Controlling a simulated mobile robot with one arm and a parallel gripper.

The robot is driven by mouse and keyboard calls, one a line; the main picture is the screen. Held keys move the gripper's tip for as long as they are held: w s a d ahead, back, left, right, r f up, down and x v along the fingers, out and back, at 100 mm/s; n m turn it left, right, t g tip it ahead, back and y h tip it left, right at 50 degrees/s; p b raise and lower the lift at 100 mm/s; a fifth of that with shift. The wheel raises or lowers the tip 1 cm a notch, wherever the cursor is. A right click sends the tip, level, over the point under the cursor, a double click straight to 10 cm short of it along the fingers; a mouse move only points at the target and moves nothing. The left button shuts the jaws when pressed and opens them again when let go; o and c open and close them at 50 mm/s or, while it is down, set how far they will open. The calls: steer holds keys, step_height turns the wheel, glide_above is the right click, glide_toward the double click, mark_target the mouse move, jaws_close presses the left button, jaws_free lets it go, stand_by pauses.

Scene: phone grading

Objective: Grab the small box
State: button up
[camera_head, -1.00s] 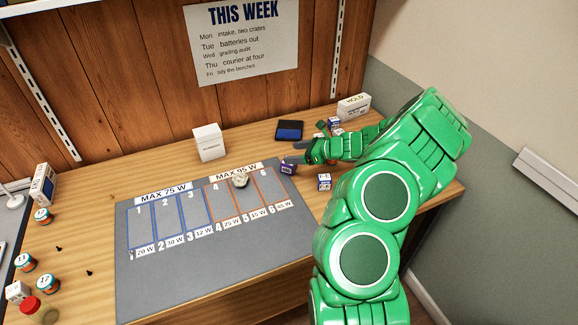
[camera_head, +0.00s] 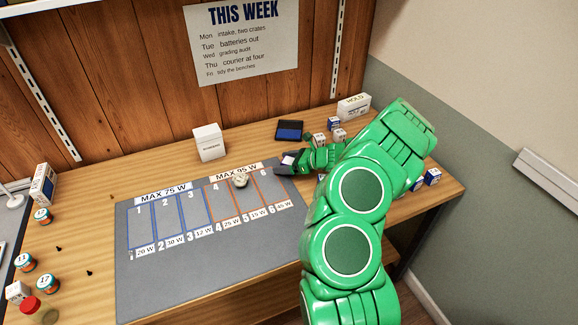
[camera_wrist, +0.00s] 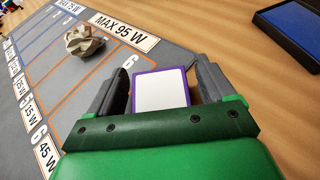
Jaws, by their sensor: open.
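A small box (camera_wrist: 160,88) with a white top and purple edges sits between the two fingers of my gripper (camera_wrist: 160,68) in the wrist view. The fingers are open, with a narrow gap visible on each side of the box; its lower part is hidden by the gripper body. In the head view, my gripper (camera_head: 284,168) is low at the right edge of the grey mat, and only a bit of the box's pale top (camera_head: 288,160) shows there.
The grey mat (camera_head: 140,285) with numbered slots lies to the left, a crumpled lump (camera_head: 240,180) on it. A blue-black pad (camera_head: 289,131), several small boxes (camera_head: 334,124) and a HOLD box (camera_head: 354,107) stand behind. A white box (camera_head: 208,142) stands at the back.

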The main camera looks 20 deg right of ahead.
mark_target(284, 159)
steer(key=shift+w+a+f, duration=0.1)
steer(key=shift+w+a, duration=0.05)
steer(key=c, duration=1.1)
steer(key=shift+r, duration=0.7)
step_height(284, 159, up, 2)
steer(key=shift+r, duration=0.1)
steer(key=s+a+r, duration=0.1)
steer(key=s+r, duration=0.2)
steer(key=s, duration=0.1)
steer(key=s+a+r, duration=0.1)
steer(key=s+r, duration=0.2)
steer(key=s, duration=0.2)
steer(key=s+a+r, duration=0.1)
steer(key=s+r, duration=0.2)
steer(key=s, duration=0.1)
steer(key=shift+s+r, duration=0.25)
steer(key=shift+s, duration=0.05)
